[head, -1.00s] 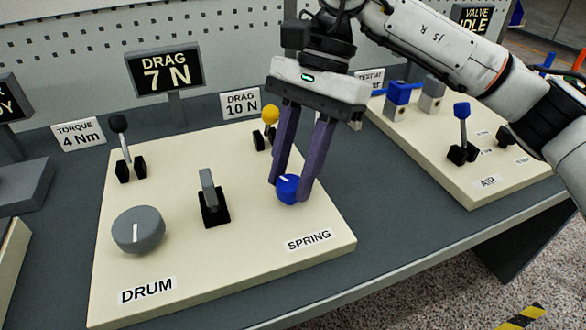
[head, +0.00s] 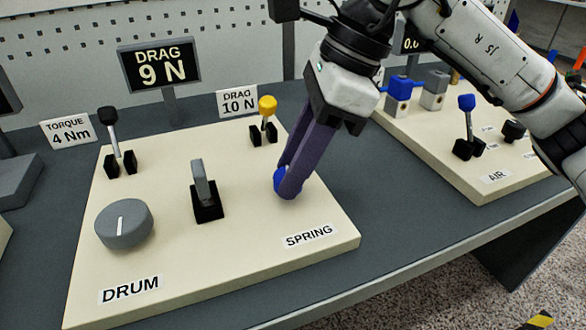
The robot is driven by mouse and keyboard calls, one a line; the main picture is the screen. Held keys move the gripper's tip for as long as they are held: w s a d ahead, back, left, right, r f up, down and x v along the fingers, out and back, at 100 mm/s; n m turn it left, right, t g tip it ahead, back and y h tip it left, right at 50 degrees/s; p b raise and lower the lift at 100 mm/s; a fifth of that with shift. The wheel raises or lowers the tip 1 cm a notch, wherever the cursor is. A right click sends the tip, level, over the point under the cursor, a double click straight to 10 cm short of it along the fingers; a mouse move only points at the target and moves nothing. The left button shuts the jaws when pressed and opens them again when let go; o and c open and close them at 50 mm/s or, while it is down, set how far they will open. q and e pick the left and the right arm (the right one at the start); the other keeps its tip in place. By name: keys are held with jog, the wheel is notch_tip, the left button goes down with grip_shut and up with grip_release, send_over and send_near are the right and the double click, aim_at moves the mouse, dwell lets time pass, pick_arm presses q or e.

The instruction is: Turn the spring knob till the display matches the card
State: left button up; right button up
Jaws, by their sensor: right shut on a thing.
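The blue spring knob (head: 279,180) sits on the cream panel above the SPRING label (head: 309,236). My right gripper (head: 285,185) comes down from above, its purple fingers shut on the knob and hiding most of it, including its pointer mark. The display (head: 160,65) behind the panel reads DRAG 9 N. The card (head: 237,101) to its right reads DRAG 10 N. My left gripper is not in view.
The cream panel (head: 240,275) also carries a grey drum knob (head: 124,223), a grey lever (head: 202,184), a black-knobbed lever (head: 109,117) and a yellow-knobbed lever (head: 267,106). A TORQUE 4 Nm card (head: 68,130) stands left. An AIR panel (head: 440,165) stands right.

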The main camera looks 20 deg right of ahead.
jog(key=m, duration=0.2)
jog(key=m+t+b, duration=0.1)
jog(key=m, duration=0.1)
jog(key=shift+s+t+h, duration=0.1)
jog(key=shift+t+h, duration=0.2)
jog(key=shift+h, duration=0.1)
jog(key=shift+a+m+t+h+b, duration=0.1)
jog(key=shift+m+t+h+b, duration=0.25)
jog(key=shift+m, duration=0.7)
jog(key=shift+a+m+t+h+b, duration=0.15)
jog(key=shift+m+b, duration=0.3)
jog(key=shift+m, duration=0.6)
jog(key=shift+s+d, duration=0.1)
jog(key=o, duration=1.1)
jog(key=shift+c, duration=0.2)
jog(key=p+v, duration=0.2)
jog(key=v, duration=0.8)
jog(key=shift+r, duration=0.2)
